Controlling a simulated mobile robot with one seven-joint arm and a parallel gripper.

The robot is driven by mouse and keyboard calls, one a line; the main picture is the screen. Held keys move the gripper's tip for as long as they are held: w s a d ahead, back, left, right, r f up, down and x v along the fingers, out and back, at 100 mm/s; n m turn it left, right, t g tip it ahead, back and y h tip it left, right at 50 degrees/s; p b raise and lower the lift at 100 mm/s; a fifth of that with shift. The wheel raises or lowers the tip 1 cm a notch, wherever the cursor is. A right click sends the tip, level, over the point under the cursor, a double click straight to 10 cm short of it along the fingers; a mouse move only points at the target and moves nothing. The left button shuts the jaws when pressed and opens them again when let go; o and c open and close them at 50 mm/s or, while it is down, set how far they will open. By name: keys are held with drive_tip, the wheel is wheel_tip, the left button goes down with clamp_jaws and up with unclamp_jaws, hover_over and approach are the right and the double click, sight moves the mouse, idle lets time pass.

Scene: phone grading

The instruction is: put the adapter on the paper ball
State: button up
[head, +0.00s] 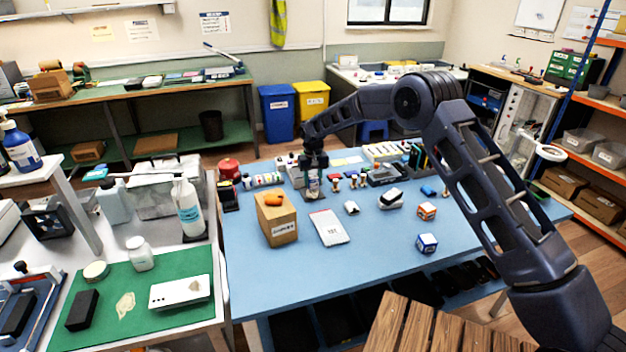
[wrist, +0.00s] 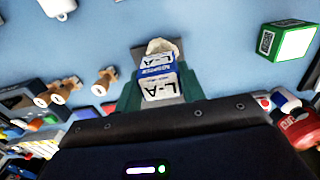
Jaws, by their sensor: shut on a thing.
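My gripper (head: 313,180) is low over the blue table's far part. In the wrist view its jaws (wrist: 160,90) are shut on a small white-and-blue block (wrist: 158,76) labelled L-A; I cannot tell whether this is the adapter. A crumpled whitish lump (wrist: 162,46), which looks like the paper ball, shows just beyond the block. I cannot tell whether the two touch. A small white piece (head: 351,207) lies on the table to the right of the gripper and could be an adapter; it also seems to show at the wrist view's top edge (wrist: 60,8).
A wooden box (head: 277,220) with an orange item and a white flat pack (head: 329,228) stand nearer me. Stamps (head: 336,183) stand close to the gripper's right. A green-and-white cube (wrist: 288,40) shows in the wrist view.

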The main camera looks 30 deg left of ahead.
sight(313, 177)
drive_tip(key=shift+f, duration=0.15)
drive_tip(key=o, duration=1)
drive_tip(key=shift+c, duration=0.2)
wheel_tip(313, 177, up, 12)
